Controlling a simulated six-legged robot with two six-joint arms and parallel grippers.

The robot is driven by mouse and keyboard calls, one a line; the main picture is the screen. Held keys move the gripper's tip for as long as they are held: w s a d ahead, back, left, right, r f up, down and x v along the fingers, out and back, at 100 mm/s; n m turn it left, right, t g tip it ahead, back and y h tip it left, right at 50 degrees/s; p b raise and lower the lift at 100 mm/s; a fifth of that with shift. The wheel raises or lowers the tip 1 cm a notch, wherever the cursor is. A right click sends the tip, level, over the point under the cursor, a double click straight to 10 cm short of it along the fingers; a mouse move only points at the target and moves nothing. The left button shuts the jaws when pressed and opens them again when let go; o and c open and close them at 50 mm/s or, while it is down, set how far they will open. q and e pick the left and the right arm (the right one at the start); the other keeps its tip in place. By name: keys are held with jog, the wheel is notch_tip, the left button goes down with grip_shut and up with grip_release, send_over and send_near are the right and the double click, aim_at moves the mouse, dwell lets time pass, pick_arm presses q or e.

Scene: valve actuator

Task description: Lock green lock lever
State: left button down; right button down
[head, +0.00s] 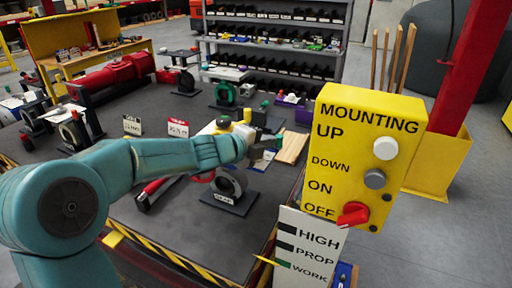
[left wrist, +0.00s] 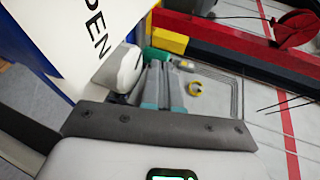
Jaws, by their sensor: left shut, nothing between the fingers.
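My left gripper (head: 268,143) reaches over the workbench from the left, at the valve actuator (head: 230,183) on its dark plate. Its grey and teal fingers (left wrist: 163,84) are together in the left wrist view, with nothing between them. A small green piece (head: 279,138) shows right by the fingertips, and a green part (left wrist: 154,56) lies at their ends in the left wrist view. It may be the green lock lever; I cannot tell whether they touch. A white panel lettered "PEN" (left wrist: 95,35) stands beside the fingers. The arm hides part of the actuator. My right gripper is not in view.
A yellow control box (head: 345,160) with knobs and a red switch stands to the right, above a white HIGH/PROP/WORK sign (head: 310,245). A red-handled tool (head: 152,190) lies left of the actuator. Other valves and label cards stand farther back on the bench.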

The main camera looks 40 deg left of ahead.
pick_arm(q)
jog(key=shift+w+f, duration=0.15)
jog(key=shift+w, duration=0.3)
jog(key=shift+s, duration=0.1)
jog(key=shift+s, duration=0.1)
jog(key=shift+w+d+b, duration=0.1)
jog(key=shift+w+b, duration=0.15)
jog(key=shift+b, duration=0.05)
jog(key=shift+y+b, duration=0.4)
jog(key=shift+n, duration=0.3)
